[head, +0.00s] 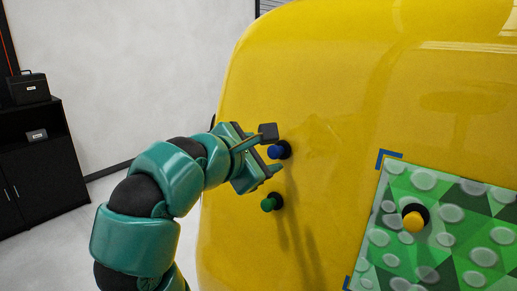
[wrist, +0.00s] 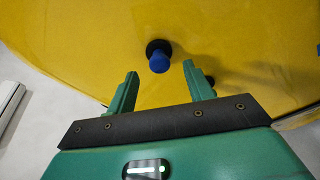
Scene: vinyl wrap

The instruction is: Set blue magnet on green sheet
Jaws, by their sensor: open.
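The blue magnet (head: 275,152) is a blue knob on a black round base, stuck to the yellow curved panel (head: 300,90). It also shows in the wrist view (wrist: 159,60), just beyond and between my fingertips. My gripper (head: 271,153) is open at the blue magnet; in the wrist view (wrist: 160,75) its two green fingers stand apart with nothing between them. The green sheet (head: 462,239) lies on the panel at the right, with a triangle pattern and pale round spots. A yellow magnet (head: 413,222) sits on the sheet.
A green magnet (head: 269,204) is on the panel just below the blue one. Dark blue corner marks (head: 388,156) frame the sheet's left side. The panel between the magnets and the sheet is bare. A black cabinet (head: 40,160) stands far left.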

